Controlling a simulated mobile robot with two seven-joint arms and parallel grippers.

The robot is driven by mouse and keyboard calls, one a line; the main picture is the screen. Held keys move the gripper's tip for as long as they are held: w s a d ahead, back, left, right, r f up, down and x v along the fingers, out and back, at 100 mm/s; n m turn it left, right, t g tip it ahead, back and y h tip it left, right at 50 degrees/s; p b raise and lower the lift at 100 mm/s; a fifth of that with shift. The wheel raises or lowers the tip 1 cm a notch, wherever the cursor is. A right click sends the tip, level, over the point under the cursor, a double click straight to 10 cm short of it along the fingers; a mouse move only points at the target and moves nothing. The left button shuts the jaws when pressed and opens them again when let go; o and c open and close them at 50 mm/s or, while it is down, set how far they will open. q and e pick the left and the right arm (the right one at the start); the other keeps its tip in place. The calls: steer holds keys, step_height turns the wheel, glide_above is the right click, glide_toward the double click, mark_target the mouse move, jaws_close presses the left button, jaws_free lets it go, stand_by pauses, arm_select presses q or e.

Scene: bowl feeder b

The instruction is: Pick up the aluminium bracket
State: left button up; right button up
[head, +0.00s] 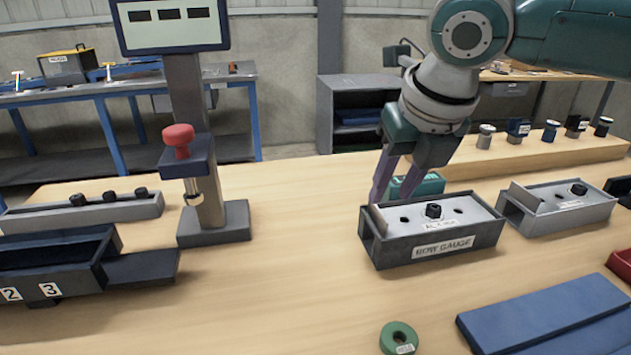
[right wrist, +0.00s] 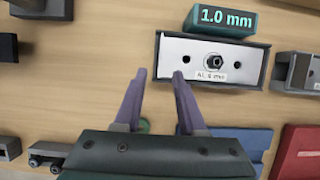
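A pale metal plate (head: 415,221) with an upright end flange, probably the aluminium bracket, lies on a dark box marked "BOW GAUGE" (head: 377,250). It has two holes, a black bolt in the middle and a label starting "AL". In the right wrist view the plate (right wrist: 204,60) lies beyond the fingers, just to the right. My right gripper (head: 391,199) is open and empty. In the head view its purple fingers are at the flange end of the box; contact cannot be told. In the right wrist view the gripper (right wrist: 159,74) also shows open. My left gripper is not in view.
A teal "1.0 mm" block (right wrist: 219,20) stands close behind the box. A second grey fixture (head: 570,210) stands to its right. A press stand (head: 210,225) is at left. A green ring (head: 397,335) and blue pad (head: 545,315) lie in front. The middle-left tabletop is clear.

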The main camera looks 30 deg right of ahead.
mark_target(384, 217)
steer(key=x, duration=0.2)
steer(key=s+x, duration=0.1)
steer(key=x, duration=0.1)
steer(key=shift+w+f+b, duration=0.2)
steer(key=shift+f+b, duration=0.1)
steer(key=shift+f, duration=0.2)
steer(key=shift+w+f, duration=0.2)
steer(key=shift+f, duration=0.1)
jaws_close()
stand_by(0.7)
